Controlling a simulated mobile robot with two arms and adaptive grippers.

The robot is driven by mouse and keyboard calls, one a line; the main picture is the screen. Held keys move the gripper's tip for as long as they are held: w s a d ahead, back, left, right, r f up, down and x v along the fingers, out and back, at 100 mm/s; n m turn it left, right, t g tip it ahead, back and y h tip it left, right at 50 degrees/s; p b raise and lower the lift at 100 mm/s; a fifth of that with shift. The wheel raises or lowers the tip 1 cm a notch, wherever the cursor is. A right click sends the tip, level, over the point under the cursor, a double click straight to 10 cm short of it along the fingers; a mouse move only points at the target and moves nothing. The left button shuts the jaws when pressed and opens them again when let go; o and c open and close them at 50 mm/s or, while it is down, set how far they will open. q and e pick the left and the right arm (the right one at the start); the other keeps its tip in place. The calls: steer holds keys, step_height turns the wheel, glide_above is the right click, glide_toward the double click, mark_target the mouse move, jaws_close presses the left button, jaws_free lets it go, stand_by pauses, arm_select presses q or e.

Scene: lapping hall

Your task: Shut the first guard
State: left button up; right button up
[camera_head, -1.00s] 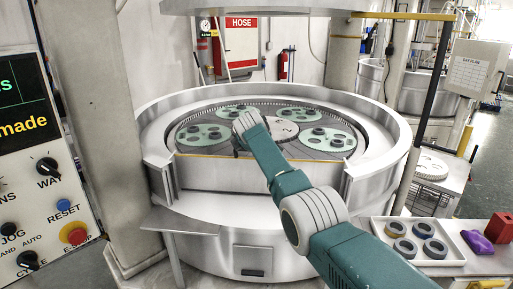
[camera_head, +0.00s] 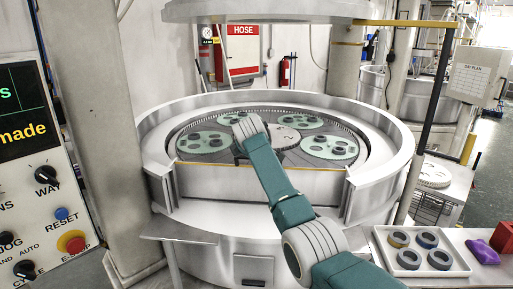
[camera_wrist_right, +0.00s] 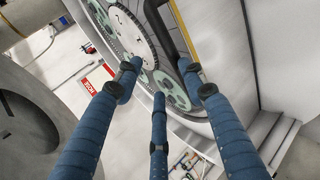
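The lapping machine (camera_head: 160,135) is a round steel tub with an open gap at its front. A grey front panel with a yellow top edge (camera_head: 260,181), which looks like the guard, stands low across this gap. My right arm reaches over it, and my right gripper (camera_head: 240,156) is mostly hidden behind my wrist in the head view. In the right wrist view the three blue fingers of the gripper (camera_wrist_right: 160,85) are spread, with nothing between them. A dark bar (camera_wrist_right: 178,42) and the yellow-edged panel (camera_wrist_right: 222,50) lie beyond the fingers; contact cannot be told. My left gripper is not in view.
Green carriers (camera_head: 330,146) with dark rings lie on the plate inside the tub. A control panel (camera_head: 22,190) and pillar (camera_head: 95,110) stand at left. A white tray (camera_head: 462,268) of rings and a purple cloth (camera_head: 482,252) are at right. A steel shelf (camera_head: 180,232) juts out front.

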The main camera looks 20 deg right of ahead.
steer(key=v, duration=0.8)
steer(key=shift+s+a, duration=0.15)
steer(key=shift+s, duration=0.25)
